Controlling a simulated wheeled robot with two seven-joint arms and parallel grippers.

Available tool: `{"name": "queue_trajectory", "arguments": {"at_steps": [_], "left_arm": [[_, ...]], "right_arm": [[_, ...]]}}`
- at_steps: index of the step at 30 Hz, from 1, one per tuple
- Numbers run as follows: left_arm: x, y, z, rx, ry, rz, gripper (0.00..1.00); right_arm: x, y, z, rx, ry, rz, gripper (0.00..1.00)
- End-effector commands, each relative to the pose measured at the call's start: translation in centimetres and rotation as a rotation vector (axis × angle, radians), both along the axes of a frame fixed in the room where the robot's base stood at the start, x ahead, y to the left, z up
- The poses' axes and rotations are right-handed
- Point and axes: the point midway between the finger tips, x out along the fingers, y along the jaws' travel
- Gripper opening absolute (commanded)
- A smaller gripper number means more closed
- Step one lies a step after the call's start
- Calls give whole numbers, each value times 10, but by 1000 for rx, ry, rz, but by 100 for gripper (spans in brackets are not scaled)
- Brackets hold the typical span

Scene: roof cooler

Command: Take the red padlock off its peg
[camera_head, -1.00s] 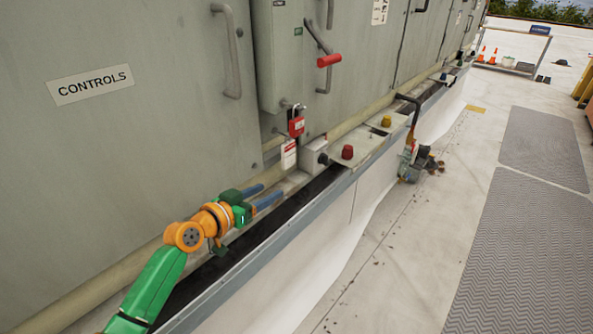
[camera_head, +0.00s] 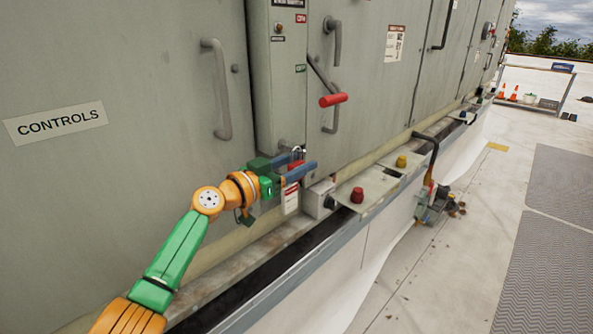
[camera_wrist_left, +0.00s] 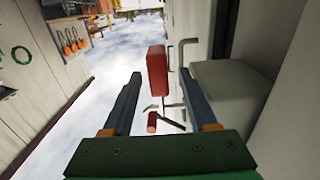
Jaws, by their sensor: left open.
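The red padlock (camera_head: 296,164) hangs by its shackle low on the grey cabinet, below the narrow switch box. A white-and-red tag (camera_head: 291,199) hangs under it. My left gripper (camera_head: 309,160) is at the padlock, its two blue-grey fingers open and partly covering it in the head view. The peg is hidden or too small to make out. My right gripper is not in view.
A red-gripped lever (camera_head: 333,99) sticks out above and right of the padlock. A grey box (camera_head: 318,200) and a ledge with a red knob (camera_head: 357,195) and a yellow knob (camera_head: 401,162) lie to the right. The cabinet wall is close behind.

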Motion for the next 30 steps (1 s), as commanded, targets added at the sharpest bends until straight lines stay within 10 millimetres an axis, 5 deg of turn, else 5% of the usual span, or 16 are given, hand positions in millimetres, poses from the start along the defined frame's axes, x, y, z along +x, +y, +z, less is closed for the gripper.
{"name": "queue_trajectory", "arguments": {"at_steps": [5, 12, 30], "left_arm": [[0, 0, 0, 0, 0, 0, 59], [0, 0, 0, -1, 1, 1, 0], [-9, -8, 17, 6, -1, 0, 0]], "right_arm": [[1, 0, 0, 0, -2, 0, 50], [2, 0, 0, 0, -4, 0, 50], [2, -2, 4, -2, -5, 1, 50]]}}
